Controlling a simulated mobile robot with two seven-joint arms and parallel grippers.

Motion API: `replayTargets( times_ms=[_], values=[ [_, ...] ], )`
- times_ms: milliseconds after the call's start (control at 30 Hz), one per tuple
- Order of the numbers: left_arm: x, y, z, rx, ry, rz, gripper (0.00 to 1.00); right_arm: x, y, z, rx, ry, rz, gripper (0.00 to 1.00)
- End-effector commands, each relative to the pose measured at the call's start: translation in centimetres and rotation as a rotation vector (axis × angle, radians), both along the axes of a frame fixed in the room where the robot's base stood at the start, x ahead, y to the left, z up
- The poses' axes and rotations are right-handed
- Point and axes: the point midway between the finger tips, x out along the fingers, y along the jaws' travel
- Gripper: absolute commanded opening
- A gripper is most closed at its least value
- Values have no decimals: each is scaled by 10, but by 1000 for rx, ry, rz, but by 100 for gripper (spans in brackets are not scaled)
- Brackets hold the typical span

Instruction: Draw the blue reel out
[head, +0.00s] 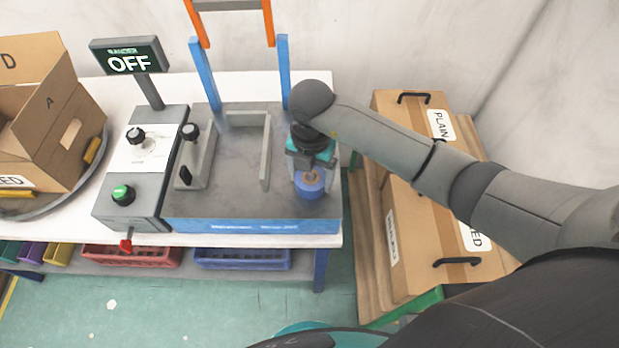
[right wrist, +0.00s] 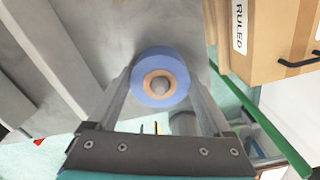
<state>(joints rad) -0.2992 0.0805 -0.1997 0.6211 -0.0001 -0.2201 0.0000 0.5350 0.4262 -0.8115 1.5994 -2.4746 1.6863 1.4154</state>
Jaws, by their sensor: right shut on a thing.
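The blue reel (head: 309,191) is at the right end of the grey-topped machine bed (head: 235,205) in the head view. In the right wrist view the blue reel (right wrist: 160,59) shows a tan core with a grey peg end in its middle. My right gripper (head: 308,178) points down over the reel. In the right wrist view its two fingers (right wrist: 160,80) lie on either side of the reel and are shut on it. How far the reel sits on or off the peg cannot be told. My left gripper is not in view.
A control box (head: 140,165) with knobs and an OFF sign (head: 130,62) stands left of the bed. An open carton (head: 45,110) is at far left. Closed cartons (head: 400,215) stand right of the table, beneath my right arm. Red (head: 130,256) and blue (head: 240,259) crates sit below.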

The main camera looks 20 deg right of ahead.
Motion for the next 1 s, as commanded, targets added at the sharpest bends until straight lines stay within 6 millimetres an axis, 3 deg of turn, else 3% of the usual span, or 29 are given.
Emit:
replayTargets(
  times_ms=[67,333,1000],
  values=[
    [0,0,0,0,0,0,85,0,0,0,0,0,0,47],
    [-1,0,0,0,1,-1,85,0,0,0,-1,1,0,17],
    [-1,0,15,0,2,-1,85,0,0,17,-1,-1,0,17]
  ],
)
